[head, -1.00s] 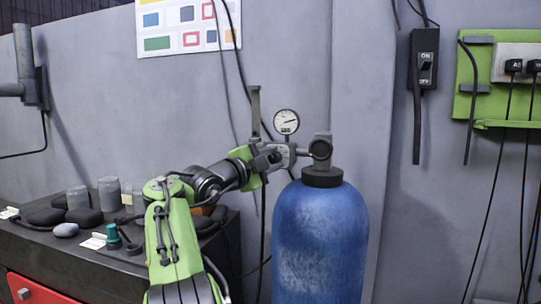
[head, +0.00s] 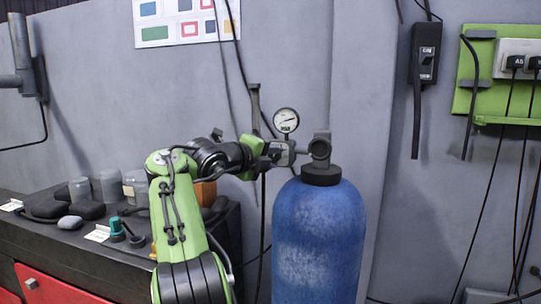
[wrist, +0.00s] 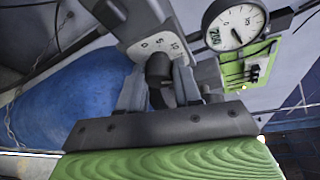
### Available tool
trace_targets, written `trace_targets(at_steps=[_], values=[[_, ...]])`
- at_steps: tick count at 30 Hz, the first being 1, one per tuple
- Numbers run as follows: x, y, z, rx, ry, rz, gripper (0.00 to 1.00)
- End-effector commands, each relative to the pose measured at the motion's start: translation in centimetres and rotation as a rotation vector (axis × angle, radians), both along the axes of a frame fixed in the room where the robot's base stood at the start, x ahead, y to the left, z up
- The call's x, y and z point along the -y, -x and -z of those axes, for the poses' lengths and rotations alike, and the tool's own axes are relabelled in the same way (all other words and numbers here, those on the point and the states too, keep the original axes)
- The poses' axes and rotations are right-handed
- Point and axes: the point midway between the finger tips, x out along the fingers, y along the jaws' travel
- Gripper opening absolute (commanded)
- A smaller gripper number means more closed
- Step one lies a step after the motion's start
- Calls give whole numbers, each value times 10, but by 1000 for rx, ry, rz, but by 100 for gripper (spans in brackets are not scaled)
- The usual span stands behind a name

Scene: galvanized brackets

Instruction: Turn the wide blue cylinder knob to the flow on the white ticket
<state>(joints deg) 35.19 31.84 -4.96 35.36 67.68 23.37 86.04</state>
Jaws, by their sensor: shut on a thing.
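The wide blue cylinder (head: 318,240) stands upright right of my arm, with a dark collar and grey valve (head: 320,148) on top. It also shows at left in the wrist view (wrist: 75,90). My gripper (head: 281,153) is at the regulator beside the valve. In the wrist view, my gripper (wrist: 160,88) is shut on the dark knob (wrist: 159,68), its fingers on either side. A pale dial plate (wrist: 158,44) marked 0, 5 and 10 lies behind the knob. White tickets lie on the bench, one near the front (head: 98,234) and one farther left (head: 12,205); their writing is unreadable.
A round gauge (head: 286,120) stands above the regulator, close to my gripper. The dark bench (head: 75,260) at left holds jars, dark lumps and a teal-topped knob (head: 117,228). Cables hang down the wall. A switch box (head: 425,55) and green socket board (head: 490,90) are at right.

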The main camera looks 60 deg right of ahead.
Motion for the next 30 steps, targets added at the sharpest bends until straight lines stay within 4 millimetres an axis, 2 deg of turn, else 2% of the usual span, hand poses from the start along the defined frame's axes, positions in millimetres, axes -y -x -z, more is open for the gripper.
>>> trace_targets(at_steps=[17,18,22,30], values=[[0,0,4,30,-14,0,3],[0,-1,4,30,-15,0,38],[0,0,3,30,-12,0,58],[-1,0,1,30,-7,0,58]])
